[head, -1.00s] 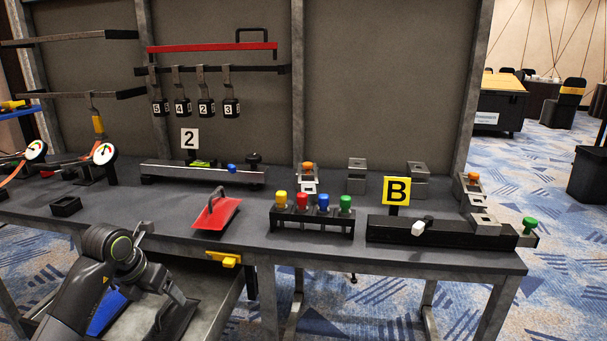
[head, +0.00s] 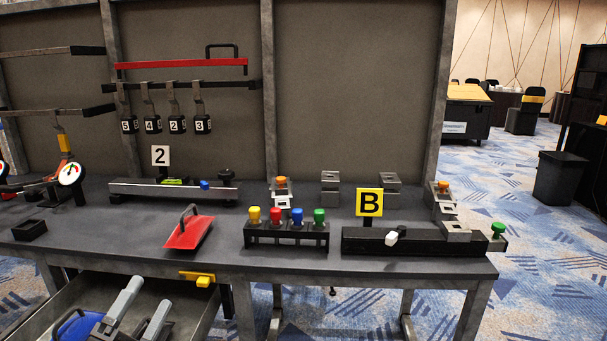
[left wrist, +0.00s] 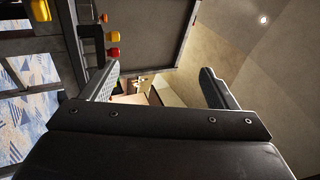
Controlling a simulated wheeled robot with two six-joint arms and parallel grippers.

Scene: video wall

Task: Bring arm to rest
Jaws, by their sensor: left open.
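My left gripper (head: 140,312) shows at the lower left of the head view, in front of the workbench and over the open drawer (head: 65,311). Its two grey fingers stand apart with nothing between them. In the left wrist view the same gripper (left wrist: 162,82) is open and empty, with the bench's back panel and the room wall beyond it. The rest of the left arm is out of the head view. My right gripper is in neither view.
A yellow drawer handle (head: 197,278) juts from the front edge.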

